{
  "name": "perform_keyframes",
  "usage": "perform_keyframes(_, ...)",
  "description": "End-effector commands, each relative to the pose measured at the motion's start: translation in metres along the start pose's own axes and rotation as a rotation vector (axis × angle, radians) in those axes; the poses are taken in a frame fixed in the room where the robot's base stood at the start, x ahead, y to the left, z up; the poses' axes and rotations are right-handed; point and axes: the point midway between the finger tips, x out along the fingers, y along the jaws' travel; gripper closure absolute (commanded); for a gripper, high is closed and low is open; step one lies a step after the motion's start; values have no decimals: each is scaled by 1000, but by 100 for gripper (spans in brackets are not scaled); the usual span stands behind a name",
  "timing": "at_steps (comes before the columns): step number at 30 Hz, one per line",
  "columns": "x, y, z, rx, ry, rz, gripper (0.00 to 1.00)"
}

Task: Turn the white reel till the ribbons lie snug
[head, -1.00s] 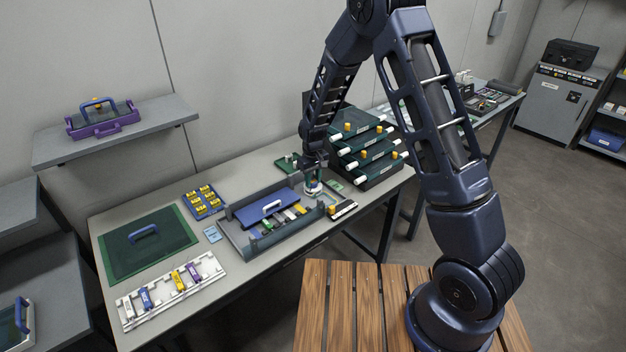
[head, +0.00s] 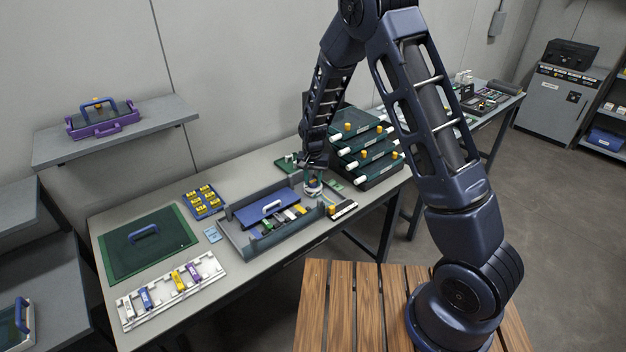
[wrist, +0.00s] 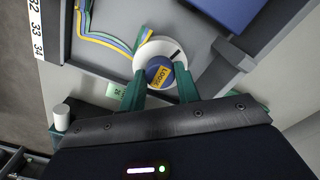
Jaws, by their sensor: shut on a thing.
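The white reel (wrist: 146,53) is a round disc with a dark mark on its rim, under my gripper in the wrist view. Its blue hub (wrist: 155,63) carries a yellow band that seems to read "LOOSE". Yellow, blue and green ribbons (wrist: 104,38) run to the reel from the upper left and bend beside it; some curve shows in them. My gripper (wrist: 160,88) has its green fingers on both sides of the hub and is shut on it. In the head view my gripper (head: 313,178) is low over the reel (head: 313,188), at the right end of the grey tray.
A grey tray (head: 240,240) with a blue handled lid (head: 263,208) stands left of the reel. Stacked dark green cassettes (head: 368,150) stand close on the right.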

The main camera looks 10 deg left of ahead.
Motion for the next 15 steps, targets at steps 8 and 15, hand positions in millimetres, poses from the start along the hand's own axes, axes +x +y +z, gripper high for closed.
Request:
perform_keyframes(8,-1,-1,-1,73,2,-2,91)
perform_keyframes(15,-1,-1,-1,84,2,-2,91)
